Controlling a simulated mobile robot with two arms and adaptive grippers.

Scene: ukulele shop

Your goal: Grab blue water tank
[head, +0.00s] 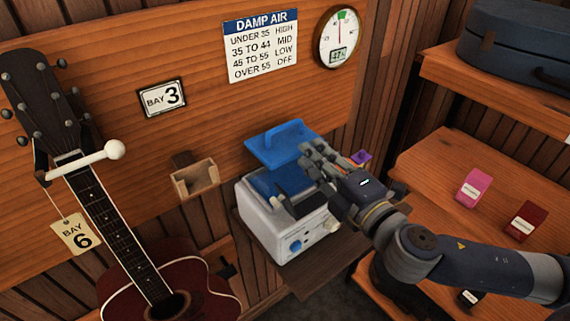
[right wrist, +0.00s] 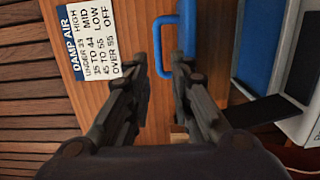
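The blue water tank (head: 283,148), with a loop handle on top, is at the white appliance (head: 262,225) in the head view. A blue surface also shows in the appliance's top; I cannot tell how far the tank is seated. My right gripper (head: 312,160) is just right of the tank, partly covering it and the appliance. In the right wrist view, the fingers (right wrist: 160,68) are apart, with the tank's blue handle (right wrist: 157,48) appearing in the gap between the tips. Contact cannot be made out. My left gripper is not in view.
The appliance stands on a small wooden shelf (head: 310,283) against the wall. A guitar (head: 170,285) hangs at left, beside a small wooden box (head: 197,178). Wooden shelves at right hold a pink packet (head: 473,188), a red packet (head: 527,221) and a blue case (head: 515,42).

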